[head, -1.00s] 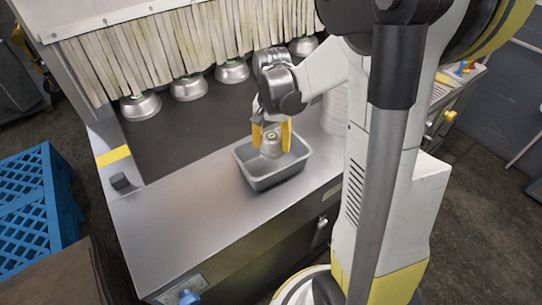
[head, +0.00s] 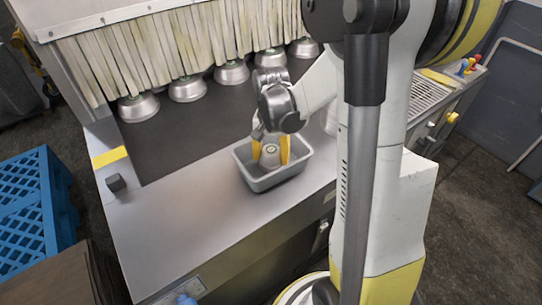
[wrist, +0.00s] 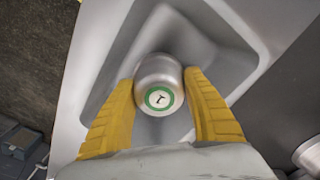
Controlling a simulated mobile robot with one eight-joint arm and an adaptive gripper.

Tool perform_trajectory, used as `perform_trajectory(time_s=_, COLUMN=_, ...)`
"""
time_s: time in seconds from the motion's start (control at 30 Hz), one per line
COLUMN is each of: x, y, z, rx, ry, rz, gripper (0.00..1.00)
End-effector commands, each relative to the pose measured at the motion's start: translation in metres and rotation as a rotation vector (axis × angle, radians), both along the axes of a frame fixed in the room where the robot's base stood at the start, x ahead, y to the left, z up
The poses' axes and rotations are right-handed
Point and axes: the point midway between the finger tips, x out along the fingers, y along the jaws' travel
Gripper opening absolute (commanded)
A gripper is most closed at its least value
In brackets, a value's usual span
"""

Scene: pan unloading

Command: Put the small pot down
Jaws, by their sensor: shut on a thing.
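The small pot (head: 270,157) is a metal vessel seen bottom-up, inside the grey rectangular tub on the steel counter. In the wrist view the pot (wrist: 159,86) shows a round base with a green ring and a dark mark. My gripper (head: 270,152) has its two yellow fingers around the pot's sides, and in the wrist view the fingers (wrist: 160,100) press on it from left and right. The tub (head: 278,181) surrounds the pot and its rim shows on all sides. Whether the pot touches the tub's floor is hard to tell.
Several upturned metal pots (head: 187,88) stand along the dark belt (head: 185,123) under a strip curtain (head: 150,50).

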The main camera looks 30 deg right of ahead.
Motion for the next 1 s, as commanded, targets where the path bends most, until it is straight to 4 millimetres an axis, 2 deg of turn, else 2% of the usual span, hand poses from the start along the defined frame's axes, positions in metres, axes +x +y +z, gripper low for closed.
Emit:
perform_trajectory(time_s=0.03, x=0.000, y=0.000, z=-0.002, rx=0.000, ry=0.000, rz=0.000, gripper=0.29)
perform_trajectory(time_s=0.07, x=0.000, y=0.000, z=-0.002, rx=0.000, ry=0.000, rz=0.000, gripper=0.23)
perform_trajectory(time_s=0.1, x=0.000, y=0.000, z=-0.001, rx=0.000, ry=0.000, rz=0.000, gripper=0.22)
perform_trajectory(time_s=0.13, x=0.000, y=0.000, z=-0.001, rx=0.000, ry=0.000, rz=0.000, gripper=0.59)
perform_trajectory(time_s=0.2, x=0.000, y=0.000, z=-0.001, rx=0.000, ry=0.000, rz=0.000, gripper=0.80)
perform_trajectory(time_s=0.5, x=0.000, y=0.000, z=0.000, rx=0.000, ry=0.000, rz=0.000, gripper=0.80)
perform_trajectory(time_s=0.63, x=0.000, y=0.000, z=0.009, rx=0.000, ry=0.000, rz=0.000, gripper=0.80)
perform_trajectory(time_s=0.77, x=0.000, y=0.000, z=0.032, rx=0.000, ry=0.000, rz=0.000, gripper=0.80)
perform_trajectory(time_s=1.0, x=-0.001, y=0.000, z=0.090, rx=0.000, ry=0.000, rz=0.000, gripper=0.80)
